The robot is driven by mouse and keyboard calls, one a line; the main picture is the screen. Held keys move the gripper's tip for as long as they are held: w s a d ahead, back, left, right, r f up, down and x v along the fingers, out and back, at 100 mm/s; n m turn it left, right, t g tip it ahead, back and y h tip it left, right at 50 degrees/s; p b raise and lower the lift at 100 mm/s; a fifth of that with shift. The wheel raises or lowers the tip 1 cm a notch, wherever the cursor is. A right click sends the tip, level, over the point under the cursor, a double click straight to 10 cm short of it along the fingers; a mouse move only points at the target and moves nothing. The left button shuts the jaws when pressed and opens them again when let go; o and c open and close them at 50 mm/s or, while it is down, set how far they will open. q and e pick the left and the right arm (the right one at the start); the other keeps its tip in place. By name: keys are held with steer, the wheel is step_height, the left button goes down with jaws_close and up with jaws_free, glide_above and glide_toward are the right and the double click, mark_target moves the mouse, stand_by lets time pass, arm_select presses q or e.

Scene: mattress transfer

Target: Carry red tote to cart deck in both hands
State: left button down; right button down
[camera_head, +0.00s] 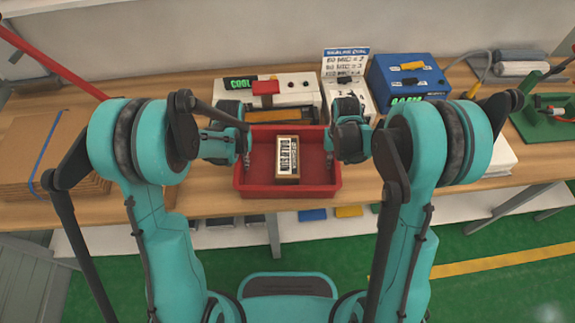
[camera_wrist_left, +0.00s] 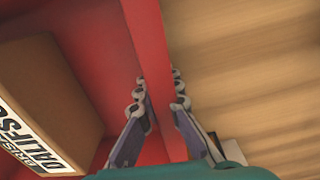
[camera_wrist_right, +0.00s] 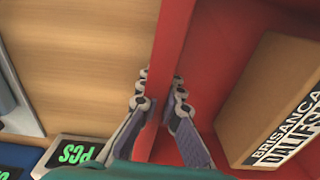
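The red tote (camera_head: 322,175) is at the front middle of the wooden table, below the white machine in the head view. It holds a brown box (camera_head: 287,160) with a printed label. My left gripper (camera_head: 246,160) is at the tote's left wall; in the left wrist view its fingers (camera_wrist_left: 160,95) lie on both sides of the wall (camera_wrist_left: 150,50), close against it. My right gripper (camera_head: 329,158) is at the right wall; in the right wrist view its fingers (camera_wrist_right: 159,95) pinch that wall (camera_wrist_right: 170,40) the same way. Whether the tote's base touches the table is unclear.
Behind the tote stand a white machine (camera_head: 300,90) with a green display and a blue box (camera_head: 410,80). Flat cardboard (camera_head: 40,150) lies at the left. A green tool (camera_head: 545,122) is at the right. Green floor with a yellow line shows in front. No cart is seen.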

steer(key=shift+r, duration=0.1)
